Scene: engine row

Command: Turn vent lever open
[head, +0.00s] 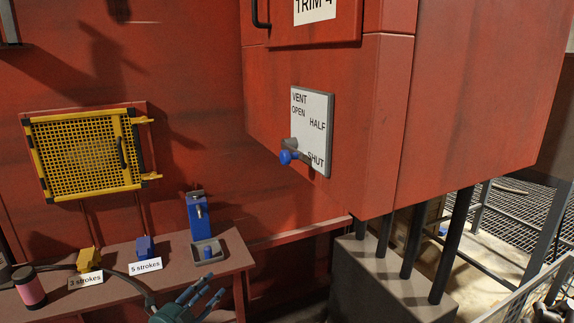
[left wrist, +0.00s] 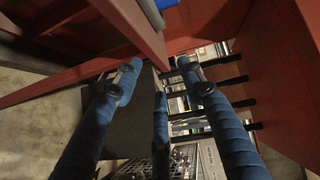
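The vent plate (head: 323,112) is a white panel on the red cabinet, with the words VENT, OPEN, HALF and SHUT. The vent lever (head: 287,157) has a blue knob and a grey shaft and stands out from the lower left of the plate, near SHUT. Its exact angle is hard to tell. My left gripper (head: 196,297) is low at the bottom edge of the head view, below and left of the lever and well apart from it. In the left wrist view my left gripper (left wrist: 158,75) has its blue fingers spread, with nothing between them. My right gripper does not show clearly.
A brown bench (head: 118,270) at the lower left bears a blue pump (head: 198,217), a small tray (head: 208,251) and stroke-labelled blocks. A yellow mesh guard (head: 80,155) hangs on the wall. Dark pipes (head: 455,245) rise from a grey block (head: 390,285) under the cabinet.

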